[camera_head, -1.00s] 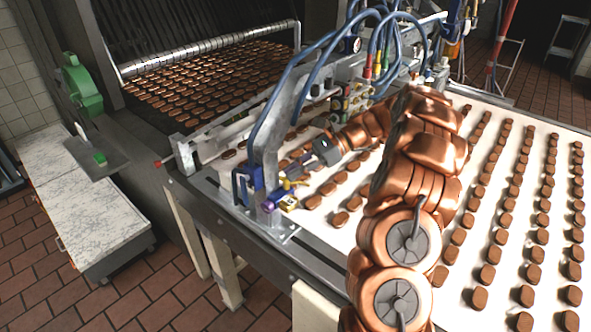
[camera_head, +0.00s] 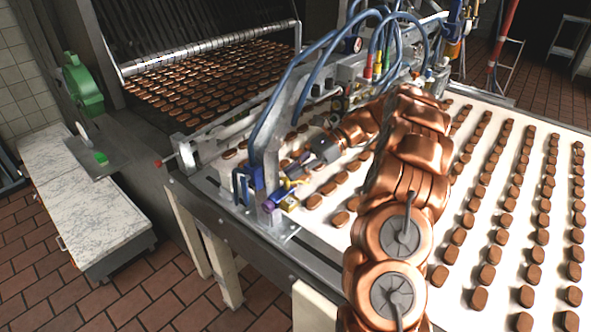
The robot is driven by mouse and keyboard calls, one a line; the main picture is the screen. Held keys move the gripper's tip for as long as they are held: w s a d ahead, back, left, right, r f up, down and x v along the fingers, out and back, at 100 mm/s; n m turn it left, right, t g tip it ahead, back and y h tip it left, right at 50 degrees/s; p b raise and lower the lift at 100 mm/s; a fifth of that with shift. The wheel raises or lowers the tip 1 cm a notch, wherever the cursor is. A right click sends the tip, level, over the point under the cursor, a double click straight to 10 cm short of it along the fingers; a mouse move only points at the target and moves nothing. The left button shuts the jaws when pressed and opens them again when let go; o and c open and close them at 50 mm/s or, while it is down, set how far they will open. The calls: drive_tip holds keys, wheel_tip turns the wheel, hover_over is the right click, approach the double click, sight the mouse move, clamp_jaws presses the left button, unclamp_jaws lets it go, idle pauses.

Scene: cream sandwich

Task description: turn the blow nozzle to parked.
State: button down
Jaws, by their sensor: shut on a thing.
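The blow nozzle (camera_head: 279,195) is a small blue-purple tube with a purple end and yellow parts. It sits at the near left end of the metal frame over the belt, tilted down to the left. My gripper (camera_head: 296,172) comes in from the right, low over the belt, and is shut on the nozzle near its upper right end. The fingertips are small and partly merge with the yellow and blue parts, so their exact contact is hard to see. No parked mark is readable.
The white belt (camera_head: 340,222) carries rows of brown sandwich biscuits. Blue hoses (camera_head: 284,92) arch above the frame, close to my arm. A blue clamp (camera_head: 246,184) stands just left of the nozzle.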

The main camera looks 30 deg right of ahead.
drive_tip(key=shift+a+f, duration=0.15)
drive_tip(key=shift+f, duration=0.05)
idle(0.4)
drive_tip(key=c, duration=1.3)
unclamp_jaws()
drive_tip(key=shift+a, duration=0.15)
drive_tip(key=shift+r, duration=0.1)
drive_tip(key=shift+d, duration=0.2)
drive_tip(key=shift+s+m+t, duration=0.1)
drive_tip(key=shift+m+t, duration=0.5)
drive_tip(key=shift+t, duration=0.1)
drive_tip(key=shift+s+a+m+t+b, duration=0.1)
drive_tip(key=shift+s+m+t+b, duration=0.1)
drive_tip(key=shift+m+t, duration=0.4)
drive_tip(key=shift+s+m+t+b, duration=0.1)
drive_tip(key=shift+m+t+b, duration=0.1)
drive_tip(key=shift+m+t, duration=0.4)
drive_tip(key=shift+s+a+m+t+h+b, duration=0.15)
drive_tip(key=shift+m+t+h+b, duration=0.35)
drive_tip(key=shift+m+t, duration=0.5)
drive_tip(key=shift+s+m+t+h+b, duration=0.1)
drive_tip(key=shift+m+t+h+b, duration=0.2)
drive_tip(key=shift+m+t+h, duration=0.65)
drive_tip(key=shift+t, duration=0.35)
